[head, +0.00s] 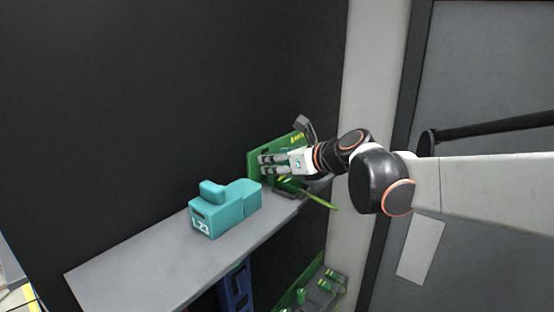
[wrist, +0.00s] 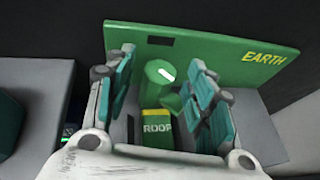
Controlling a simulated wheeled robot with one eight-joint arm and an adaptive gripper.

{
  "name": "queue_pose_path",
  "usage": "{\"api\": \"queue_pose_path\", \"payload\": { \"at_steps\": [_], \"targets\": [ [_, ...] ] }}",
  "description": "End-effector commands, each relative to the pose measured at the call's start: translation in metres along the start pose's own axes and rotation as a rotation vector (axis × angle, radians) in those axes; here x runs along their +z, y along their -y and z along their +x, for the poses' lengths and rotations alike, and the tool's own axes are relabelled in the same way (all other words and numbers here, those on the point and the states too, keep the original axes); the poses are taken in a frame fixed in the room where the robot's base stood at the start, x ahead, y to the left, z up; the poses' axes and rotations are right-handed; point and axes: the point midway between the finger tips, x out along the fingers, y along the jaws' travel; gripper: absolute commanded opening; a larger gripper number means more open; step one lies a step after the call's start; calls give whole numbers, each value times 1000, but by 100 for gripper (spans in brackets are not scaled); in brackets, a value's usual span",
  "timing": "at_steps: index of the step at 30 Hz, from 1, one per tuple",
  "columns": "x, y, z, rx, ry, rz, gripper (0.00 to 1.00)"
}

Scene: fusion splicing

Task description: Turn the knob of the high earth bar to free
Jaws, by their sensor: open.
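The high earth bar is a green panel (wrist: 215,45) lettered EARTH, standing on a grey shelf; it also shows in the head view (head: 254,158). Its round green knob (wrist: 160,72) carries a white mark that slants down to the right. Below the knob is a green block (wrist: 157,127) with a yellow band and the word ROOF. My gripper (wrist: 163,78) is open, with one teal-padded finger on each side of the knob. Whether the pads touch the knob I cannot tell. In the head view my gripper (head: 261,164) is in front of the panel and hides the knob.
A dark clamp-like part (head: 301,123) is at the panel's top right. Another green board (head: 312,278) and a blue object (head: 236,288) are below the shelf. A dark wall stands behind.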

Motion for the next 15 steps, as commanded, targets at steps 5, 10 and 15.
{"api": "queue_pose_path", "payload": {
  "at_steps": [5, 10, 15],
  "targets": [
    [0, 0, 4, 0, 0, 0, 50],
    [0, 0, 4, 0, 0, 0, 50],
    [0, 0, 4, 0, 0, 0, 16]
  ]
}}
